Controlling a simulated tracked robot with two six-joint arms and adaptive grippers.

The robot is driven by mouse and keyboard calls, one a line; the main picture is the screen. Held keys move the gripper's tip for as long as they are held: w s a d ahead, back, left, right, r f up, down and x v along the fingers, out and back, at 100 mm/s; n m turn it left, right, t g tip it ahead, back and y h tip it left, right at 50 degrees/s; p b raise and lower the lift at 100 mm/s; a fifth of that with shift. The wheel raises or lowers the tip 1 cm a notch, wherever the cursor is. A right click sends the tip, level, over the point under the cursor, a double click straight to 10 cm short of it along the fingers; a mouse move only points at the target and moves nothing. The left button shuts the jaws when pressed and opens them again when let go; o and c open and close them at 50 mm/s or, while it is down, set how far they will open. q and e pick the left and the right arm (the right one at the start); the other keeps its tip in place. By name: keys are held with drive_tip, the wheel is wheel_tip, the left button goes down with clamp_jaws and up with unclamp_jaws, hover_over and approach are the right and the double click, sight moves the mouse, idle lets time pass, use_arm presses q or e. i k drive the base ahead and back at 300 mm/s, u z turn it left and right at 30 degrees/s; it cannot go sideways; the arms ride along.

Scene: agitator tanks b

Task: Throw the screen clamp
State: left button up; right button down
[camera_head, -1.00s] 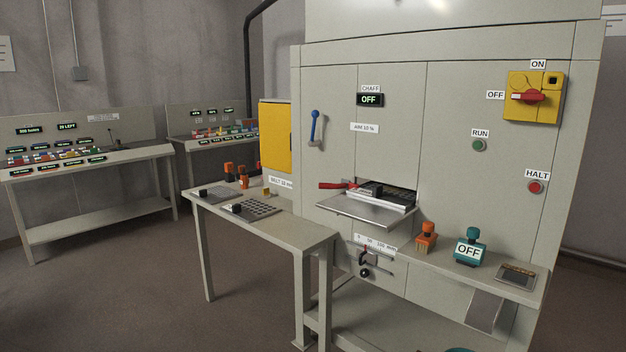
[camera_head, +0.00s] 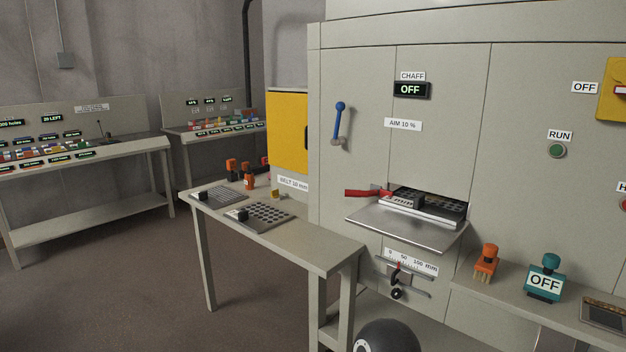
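A red-handled lever (camera_head: 365,193), which looks like the screen clamp, sticks out to the left of the slot in the grey machine (camera_head: 360,68). It lies about level, its right end at the slot's left edge. A dark perforated screen (camera_head: 445,207) with a grey block on its left part sits in the slot, above a metal shelf (camera_head: 400,232). Neither of my grippers is in view.
A side table (camera_head: 310,245) with perforated screens (camera_head: 268,215) stands left of the slot. A blue lever (camera_head: 338,122) is on the machine above. An orange brush (camera_head: 486,262) and teal OFF tool (camera_head: 545,280) stand on a right ledge. Floor at left is clear.

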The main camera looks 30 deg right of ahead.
sight(352, 193)
drive_tip(key=z, duration=0.15)
drive_tip(key=i, duration=0.95)
drive_tip(key=z, duration=0.65)
